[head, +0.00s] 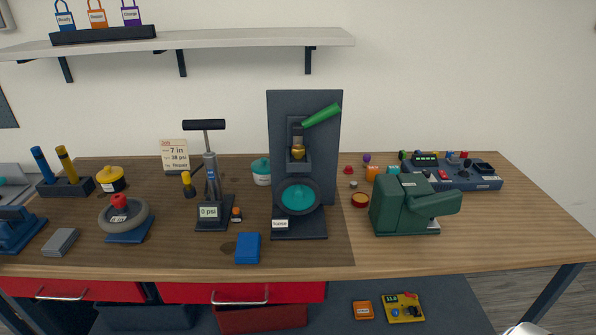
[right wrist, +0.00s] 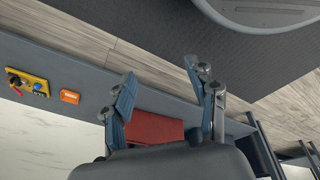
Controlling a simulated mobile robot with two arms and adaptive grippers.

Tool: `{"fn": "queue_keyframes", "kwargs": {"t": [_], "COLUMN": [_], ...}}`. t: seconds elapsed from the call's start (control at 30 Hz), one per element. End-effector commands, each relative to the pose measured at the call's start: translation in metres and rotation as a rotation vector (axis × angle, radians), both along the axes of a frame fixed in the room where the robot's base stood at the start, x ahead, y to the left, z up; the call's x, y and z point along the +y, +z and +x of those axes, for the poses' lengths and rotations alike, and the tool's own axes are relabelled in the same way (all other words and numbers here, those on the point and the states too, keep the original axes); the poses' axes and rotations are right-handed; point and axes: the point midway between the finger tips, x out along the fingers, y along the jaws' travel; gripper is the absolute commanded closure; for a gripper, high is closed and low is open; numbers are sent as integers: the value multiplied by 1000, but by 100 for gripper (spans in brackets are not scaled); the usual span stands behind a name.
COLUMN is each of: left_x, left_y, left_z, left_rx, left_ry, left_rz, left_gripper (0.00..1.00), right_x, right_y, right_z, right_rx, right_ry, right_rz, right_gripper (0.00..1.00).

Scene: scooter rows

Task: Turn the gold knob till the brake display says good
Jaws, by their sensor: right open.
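The gold knob (head: 298,152) sits on the dark upright stand (head: 327,165) near the middle of the bench, below a green lever (head: 322,116) that slants up to the right. A dark wheel with a teal hub (head: 299,198) is below the knob. A small white display (head: 280,224) is at the stand's lower left; its word is too small to read surely. My right gripper (right wrist: 162,76) is open and empty in the right wrist view, above the floor and away from the knob. My left gripper is not in view.
A pump with a 0 psi display (head: 208,212) and a blue block (head: 247,247) stand left of the stand. A green machine (head: 415,205) stands close on its right. Red drawers (head: 240,292) are under the bench. The bench's front edge is mostly clear.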

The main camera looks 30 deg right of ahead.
Motion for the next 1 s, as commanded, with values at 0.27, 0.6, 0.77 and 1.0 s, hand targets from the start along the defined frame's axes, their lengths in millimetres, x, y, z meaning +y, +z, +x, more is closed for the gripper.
{"fn": "queue_keyframes", "kwargs": {"t": [0.27, 0.6, 0.77, 1.0], "left_x": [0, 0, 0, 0], "left_y": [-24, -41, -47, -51], "left_z": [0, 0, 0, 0], "left_rx": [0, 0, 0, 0], "left_ry": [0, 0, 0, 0], "left_rz": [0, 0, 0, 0], "left_gripper": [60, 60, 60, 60], "right_x": [-35, -65, -75, -132], "right_y": [103, 255, 308, 409], "right_z": [128, 194, 202, 252], "right_rx": [-207, -405, -473, -724], "right_ry": [61, 74, 75, 197], "right_rz": [-126, -280, -337, -655], "right_gripper": [42, 42, 42, 42]}}
